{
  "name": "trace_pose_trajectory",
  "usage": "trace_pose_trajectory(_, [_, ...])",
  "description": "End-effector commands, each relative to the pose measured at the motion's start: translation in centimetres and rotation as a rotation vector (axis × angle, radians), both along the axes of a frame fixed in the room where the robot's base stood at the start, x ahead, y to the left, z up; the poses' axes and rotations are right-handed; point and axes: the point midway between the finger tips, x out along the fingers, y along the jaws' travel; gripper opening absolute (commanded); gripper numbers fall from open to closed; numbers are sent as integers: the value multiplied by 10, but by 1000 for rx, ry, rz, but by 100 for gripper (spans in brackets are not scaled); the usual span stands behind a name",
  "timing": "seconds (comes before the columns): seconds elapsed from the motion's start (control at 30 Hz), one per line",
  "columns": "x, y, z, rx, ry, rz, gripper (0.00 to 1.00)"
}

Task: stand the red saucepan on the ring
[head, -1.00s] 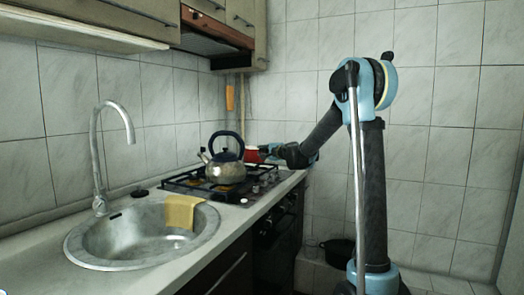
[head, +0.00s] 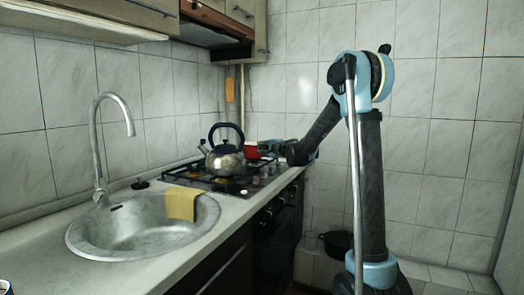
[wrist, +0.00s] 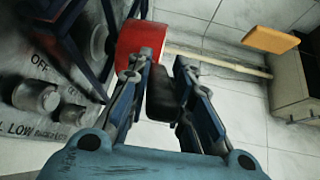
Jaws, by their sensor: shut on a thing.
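The red saucepan (head: 251,150) is at the far end of the hob (head: 200,180), just behind and right of the kettle. In the wrist view its red side (wrist: 142,38) is ahead of my fingers, over or beside the dark pan supports (wrist: 84,28). My gripper (wrist: 168,62) is shut on the saucepan's dark handle (wrist: 163,95), which lies between the fingers. In the head view my gripper (head: 270,148) reaches in from the right. I cannot tell whether the saucepan touches the supports. The ring under or near it is hidden.
A steel kettle (head: 225,161) with a dark handle stands on the hob close to the saucepan. Knobs (wrist: 36,97) line the hob's front. A sink (head: 140,238) with a yellow cloth (head: 181,203) is nearer. A dark pot (head: 337,243) stands low at right.

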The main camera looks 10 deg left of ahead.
Motion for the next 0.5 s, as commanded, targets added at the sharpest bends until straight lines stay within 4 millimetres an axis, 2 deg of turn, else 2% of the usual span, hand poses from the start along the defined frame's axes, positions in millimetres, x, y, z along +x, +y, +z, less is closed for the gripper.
trace_pose_trajectory(0.5, [0,0,-7,0,0,0,0])
